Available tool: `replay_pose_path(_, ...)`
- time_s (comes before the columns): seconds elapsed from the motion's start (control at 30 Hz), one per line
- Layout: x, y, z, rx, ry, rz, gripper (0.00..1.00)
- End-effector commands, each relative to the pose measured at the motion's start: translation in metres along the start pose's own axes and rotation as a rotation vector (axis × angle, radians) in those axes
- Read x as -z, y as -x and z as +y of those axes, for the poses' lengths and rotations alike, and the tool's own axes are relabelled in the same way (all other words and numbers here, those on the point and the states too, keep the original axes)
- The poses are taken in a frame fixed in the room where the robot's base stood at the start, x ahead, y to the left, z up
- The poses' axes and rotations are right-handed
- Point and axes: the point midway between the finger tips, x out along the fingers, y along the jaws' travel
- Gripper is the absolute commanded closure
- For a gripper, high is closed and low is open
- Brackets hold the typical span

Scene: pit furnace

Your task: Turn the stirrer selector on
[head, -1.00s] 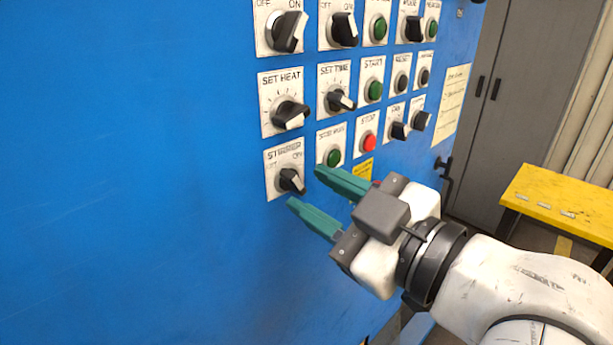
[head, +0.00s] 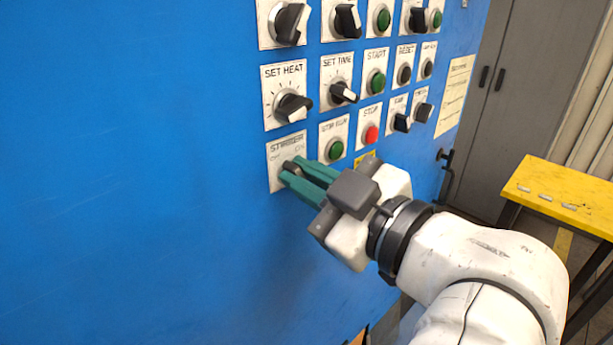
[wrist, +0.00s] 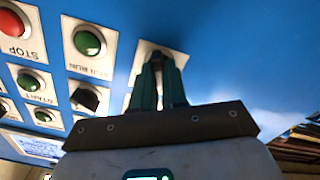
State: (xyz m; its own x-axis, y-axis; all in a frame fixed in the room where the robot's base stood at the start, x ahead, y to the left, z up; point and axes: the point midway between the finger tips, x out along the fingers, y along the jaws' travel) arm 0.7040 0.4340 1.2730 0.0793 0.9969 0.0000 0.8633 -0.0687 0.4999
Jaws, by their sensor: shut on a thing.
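The stirrer selector (head: 289,168) is a black knob on a white plate marked STIRRER, OFF and ON, at the lower left of the blue panel's controls in the head view. My gripper (head: 292,173) has its green fingers shut on this knob, and they hide most of it, so its pointing direction cannot be told. In the wrist view the fingers of my gripper (wrist: 160,62) close together over the knob, in front of the white selector plate (wrist: 141,58).
A green button (head: 335,149) sits just right of the selector, with a red STOP button (head: 371,134) beyond it. The SET HEAT knob (head: 293,108) is directly above. The blue panel is bare to the left. A yellow table (head: 560,195) stands at right.

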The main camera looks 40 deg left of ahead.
Motion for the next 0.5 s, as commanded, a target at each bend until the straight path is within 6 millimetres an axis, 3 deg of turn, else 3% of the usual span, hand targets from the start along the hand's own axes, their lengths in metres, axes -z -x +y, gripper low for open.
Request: replay_pose_path(0.5, 0.0009, -0.0002, 0.0004, 0.002, -0.051, 0.0, 1.0)
